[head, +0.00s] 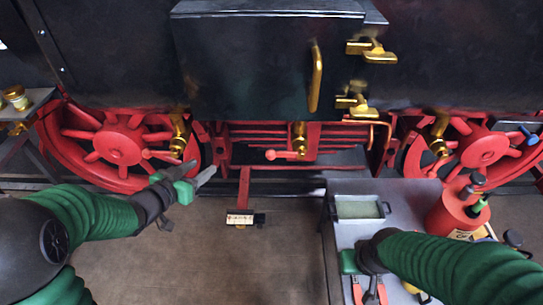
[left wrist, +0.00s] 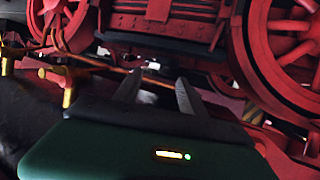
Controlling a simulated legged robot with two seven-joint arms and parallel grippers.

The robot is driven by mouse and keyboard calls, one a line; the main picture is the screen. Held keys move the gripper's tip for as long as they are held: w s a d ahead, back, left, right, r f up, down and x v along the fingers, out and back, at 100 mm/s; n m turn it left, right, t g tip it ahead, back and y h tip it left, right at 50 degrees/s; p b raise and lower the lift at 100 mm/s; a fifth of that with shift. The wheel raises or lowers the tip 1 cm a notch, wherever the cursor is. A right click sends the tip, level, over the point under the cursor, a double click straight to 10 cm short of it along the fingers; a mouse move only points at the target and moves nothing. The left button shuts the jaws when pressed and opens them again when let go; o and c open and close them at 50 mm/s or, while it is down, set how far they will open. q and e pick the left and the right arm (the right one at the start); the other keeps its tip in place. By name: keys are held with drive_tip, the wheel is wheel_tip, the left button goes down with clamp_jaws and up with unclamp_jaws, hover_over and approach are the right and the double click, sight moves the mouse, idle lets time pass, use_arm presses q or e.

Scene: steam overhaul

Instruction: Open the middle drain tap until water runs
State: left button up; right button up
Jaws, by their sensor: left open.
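The middle drain tap is a brass fitting (head: 299,135) low under the locomotive, between the two red wheels. Its red lever with a round knob (head: 283,154) points left and lies about level. My left gripper (head: 203,168) is open and empty, left of this lever and apart from it, in front of the left wheel. In the left wrist view its two fingers (left wrist: 158,95) stand apart with nothing between them. A brass tap with a red-knobbed lever (left wrist: 68,97) shows at the left there; I cannot tell which tap. My right gripper (head: 362,258) is over the grey cart; its fingers do not show clearly.
Similar brass taps sit at the left wheel (head: 179,132) and right wheel (head: 438,130). A red post with a small sign (head: 240,218) stands below the middle. The grey cart (head: 345,185) carries red-handled tools and a red can (head: 452,212). The floor at centre left is clear.

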use_arm(q)
drive_tip(key=s+d+r+m+g+h, duration=0.1)
drive_tip(key=s+d+r+m+h, duration=0.2)
drive_tip(key=h, duration=0.4)
drive_tip(key=m+g+h, duration=0.1)
drive_tip(key=g+h, duration=0.2)
approach(270, 154)
drive_tip(key=x, duration=0.3)
drive_tip(key=f+x, duration=0.1)
drive_tip(key=x, duration=0.7)
drive_tip(key=shift+w+a+f, duration=0.2)
drive_tip(key=shift+w+a, duration=0.05)
drive_tip(key=shift+s+r, duration=0.1)
drive_tip(key=c, duration=1)
clamp_jaws()
drive_tip(key=shift+a, duration=0.15)
